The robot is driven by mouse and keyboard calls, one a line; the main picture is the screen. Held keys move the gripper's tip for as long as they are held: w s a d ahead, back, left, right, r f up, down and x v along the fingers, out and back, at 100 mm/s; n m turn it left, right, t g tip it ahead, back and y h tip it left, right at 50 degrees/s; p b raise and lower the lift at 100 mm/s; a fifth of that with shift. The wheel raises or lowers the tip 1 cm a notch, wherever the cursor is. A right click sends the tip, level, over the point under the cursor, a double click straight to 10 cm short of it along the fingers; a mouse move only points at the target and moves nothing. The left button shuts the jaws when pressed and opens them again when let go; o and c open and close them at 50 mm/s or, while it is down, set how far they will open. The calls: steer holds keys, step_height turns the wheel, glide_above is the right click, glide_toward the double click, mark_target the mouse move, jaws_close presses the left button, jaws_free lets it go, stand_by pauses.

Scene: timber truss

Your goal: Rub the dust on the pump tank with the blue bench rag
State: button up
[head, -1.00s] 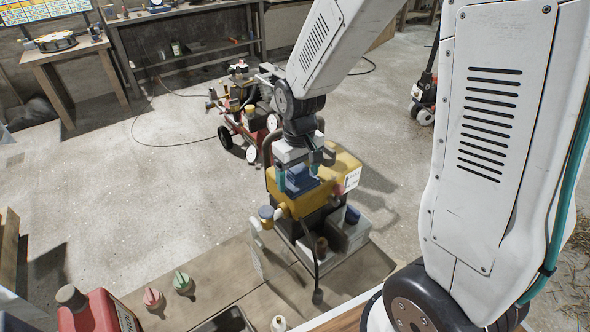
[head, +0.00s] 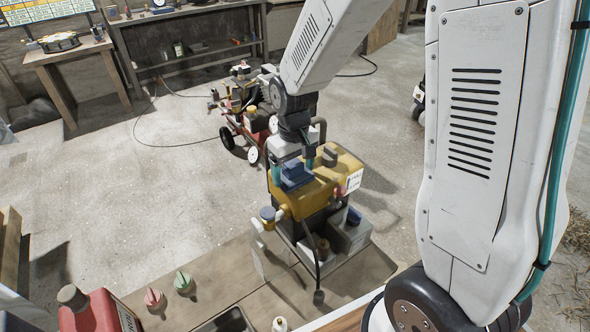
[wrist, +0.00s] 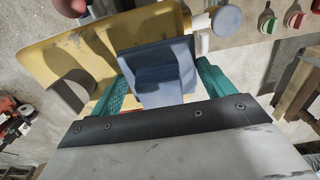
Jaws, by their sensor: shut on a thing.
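The yellow pump tank (head: 342,167) sits on top of the pump unit in the middle of the head view. It also fills the upper left of the wrist view (wrist: 60,58), where grey dusty smudges (wrist: 75,42) show on its top. My gripper (head: 308,170) is over the tank's left part, pointing down. Its teal fingers are shut on the blue bench rag (head: 296,172), a folded block that shows between the fingers in the wrist view (wrist: 158,72). The rag is at the tank's top face; I cannot tell whether it presses on it.
A dark cap (head: 330,154) stands up from the tank top, right of my gripper. A blue-topped fitting (head: 267,214) and a hose are at the tank's near left. A red can (head: 98,311) and two knobs lie on the near bench. A wheeled red machine stands behind.

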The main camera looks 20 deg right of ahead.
mark_target(301, 180)
steer(key=shift+s+d+r, duration=0.1)
steer(key=shift+s+d, duration=0.05)
steer(key=shift+s, duration=0.5)
steer(key=shift+s+d, duration=0.2)
steer(key=shift+s, duration=0.65)
steer(key=shift+r, duration=2.9)
